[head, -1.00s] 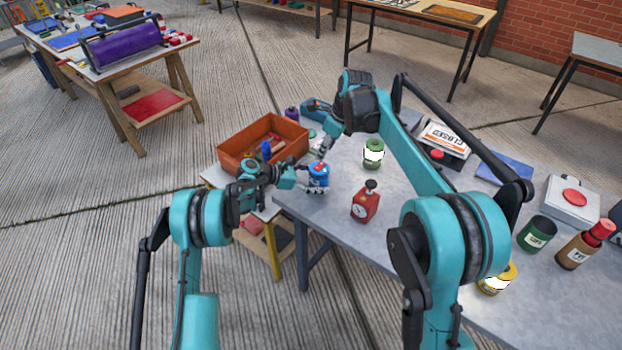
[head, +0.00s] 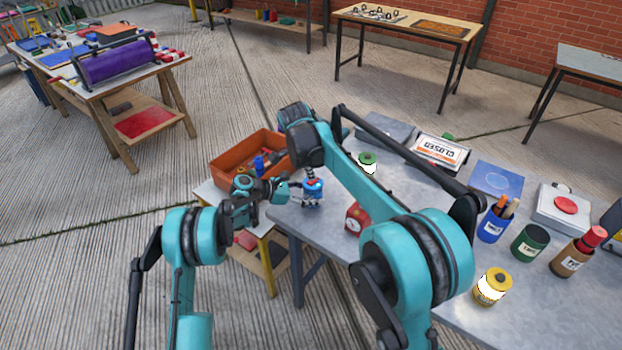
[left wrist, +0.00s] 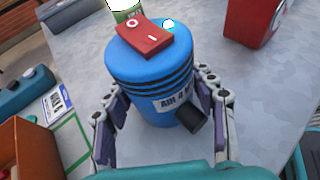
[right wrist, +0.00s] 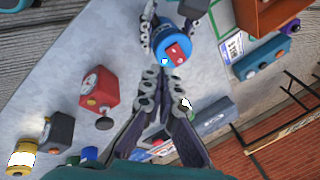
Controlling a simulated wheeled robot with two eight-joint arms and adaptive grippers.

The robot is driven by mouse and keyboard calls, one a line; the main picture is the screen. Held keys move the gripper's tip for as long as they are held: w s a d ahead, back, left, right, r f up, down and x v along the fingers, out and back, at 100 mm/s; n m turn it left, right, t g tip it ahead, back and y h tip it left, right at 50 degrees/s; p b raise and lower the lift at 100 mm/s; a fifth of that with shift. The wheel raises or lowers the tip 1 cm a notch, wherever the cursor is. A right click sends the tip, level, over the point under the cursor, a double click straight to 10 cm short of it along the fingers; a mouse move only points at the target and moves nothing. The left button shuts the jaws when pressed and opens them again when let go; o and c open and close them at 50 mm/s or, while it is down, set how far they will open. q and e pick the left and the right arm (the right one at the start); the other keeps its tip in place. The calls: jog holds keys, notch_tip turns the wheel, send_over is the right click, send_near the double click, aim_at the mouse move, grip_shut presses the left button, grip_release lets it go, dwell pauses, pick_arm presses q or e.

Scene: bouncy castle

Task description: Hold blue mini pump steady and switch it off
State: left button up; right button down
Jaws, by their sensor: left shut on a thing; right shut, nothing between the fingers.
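The blue mini pump (head: 313,192) stands upright at the table's near-left corner. In the left wrist view the pump (left wrist: 150,75) shows a dark nozzle, a small lit lamp and a red rocker switch (left wrist: 144,37) marked O and I on top. I cannot tell which side is pressed. My left gripper (left wrist: 163,112) is shut around the pump's body, one finger on each side. My right gripper (right wrist: 163,76) is shut and empty, pointing down close above the pump. The red switch also shows in the right wrist view (right wrist: 179,51), just beyond the fingertips.
A red box with a dial (head: 356,218) stands right of the pump, with a green-topped container (head: 367,163) behind. An orange crate (head: 240,150) is at the left. A yellow jar (head: 492,287) and cups stand at the right. The grey tabletop between is mostly clear.

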jog(key=s+a+r+n+t+h, duration=0.1)
jog(key=a+r+n+t+h, duration=0.3)
jog(key=n, duration=0.5)
jog(key=shift+s+a+r+h, duration=0.25)
jog(key=shift+a+h, duration=0.15)
jog(key=shift+a, duration=0.2)
send_over(311, 182)
jog(key=f, duration=0.4)
jog(key=s+f, duration=0.1)
jog(key=f, duration=0.1)
jog(key=shift+a, duration=0.3)
jog(key=f, duration=0.2)
jog(key=w+f, duration=0.1)
jog(key=shift+d+f, duration=0.15)
jog(key=shift+d, duration=0.1)
jog(key=shift+f, duration=0.5)
